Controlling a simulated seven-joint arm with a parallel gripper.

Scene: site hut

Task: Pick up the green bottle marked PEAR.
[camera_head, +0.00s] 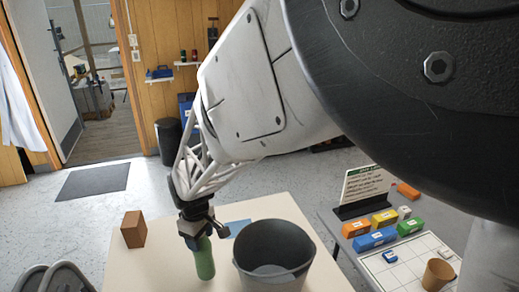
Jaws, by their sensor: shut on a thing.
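A green bottle (204,261) stands on the pale table (170,215), left of a dark grey bucket. My gripper (198,238) comes down on it from above and is shut on its upper part. The jaws hide the bottle's top, and no marking on it can be read from here. I cannot tell whether its base touches the table.
The dark grey bucket (272,258) stands close to the right of the bottle. A brown block (134,229) sits at the left, and a blue flat piece (238,227) lies behind the bucket. A side table at right holds a sign (364,187), coloured blocks and an orange cup (438,274).

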